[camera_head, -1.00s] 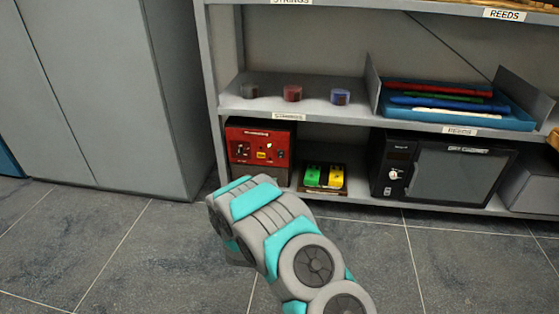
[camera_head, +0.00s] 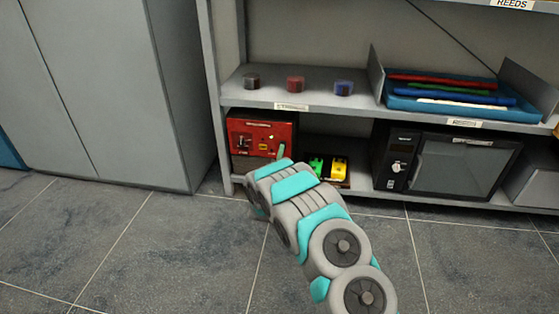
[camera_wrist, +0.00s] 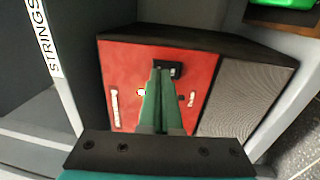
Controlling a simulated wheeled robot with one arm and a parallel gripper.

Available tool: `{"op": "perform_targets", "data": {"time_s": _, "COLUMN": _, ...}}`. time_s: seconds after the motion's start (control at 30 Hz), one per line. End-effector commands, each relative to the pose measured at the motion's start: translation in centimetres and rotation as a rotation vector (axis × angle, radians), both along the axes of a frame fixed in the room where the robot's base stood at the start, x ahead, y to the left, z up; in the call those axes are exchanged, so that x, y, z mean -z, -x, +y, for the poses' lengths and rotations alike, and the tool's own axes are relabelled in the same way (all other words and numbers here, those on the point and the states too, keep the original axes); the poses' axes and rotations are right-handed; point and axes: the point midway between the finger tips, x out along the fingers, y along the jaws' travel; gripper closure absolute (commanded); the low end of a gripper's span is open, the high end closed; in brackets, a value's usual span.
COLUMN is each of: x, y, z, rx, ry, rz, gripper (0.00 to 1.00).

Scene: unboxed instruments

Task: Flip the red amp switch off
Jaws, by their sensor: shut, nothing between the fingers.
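The red amp (camera_head: 262,138) stands on the lower shelf at the left end, with its red control panel facing out. It also shows in the wrist view, with its red panel (camera_wrist: 125,75) and grey speaker grille (camera_wrist: 245,95). A small black switch housing (camera_wrist: 175,70) sits on the panel just beyond my fingertips. My gripper (camera_wrist: 160,72) is shut and empty, its green fingers together and pointing at the panel. Its tips overlap the left part of the housing in view; I cannot tell whether they touch. In the head view my gripper (camera_head: 281,152) is mostly hidden behind my arm.
A green pedal (camera_head: 316,165) and a yellow pedal (camera_head: 338,168) stand right of the amp. A dark cabinet with a glass door (camera_head: 465,168) is farther right. The floor in front is clear.

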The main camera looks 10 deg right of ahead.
Motion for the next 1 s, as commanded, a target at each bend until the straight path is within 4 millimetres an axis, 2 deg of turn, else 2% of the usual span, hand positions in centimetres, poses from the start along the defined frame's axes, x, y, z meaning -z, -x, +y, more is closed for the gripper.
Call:
{"op": "perform_targets", "data": {"time_s": 0.17, "x": -0.2, "y": -0.7, "z": -0.2, "rx": -0.001, "ry": 0.001, "rz": -0.002, "gripper": 1.00}}
{"op": "perform_targets", "data": {"time_s": 0.57, "x": -0.4, "y": -0.9, "z": -0.2, "rx": -0.001, "ry": -0.004, "rz": 0.008, "gripper": 1.00}}
{"op": "perform_targets", "data": {"time_s": 0.8, "x": -2.0, "y": -1.8, "z": -0.5, "rx": -0.001, "ry": -0.046, "rz": 0.131, "gripper": 1.00}}
{"op": "perform_targets", "data": {"time_s": 0.87, "x": -1.1, "y": -1.8, "z": -0.5, "rx": -0.002, "ry": -0.045, "rz": 0.133, "gripper": 1.00}}
{"op": "perform_targets", "data": {"time_s": 1.0, "x": -1.3, "y": -1.9, "z": -0.5, "rx": -0.003, "ry": -0.044, "rz": 0.127, "gripper": 1.00}}
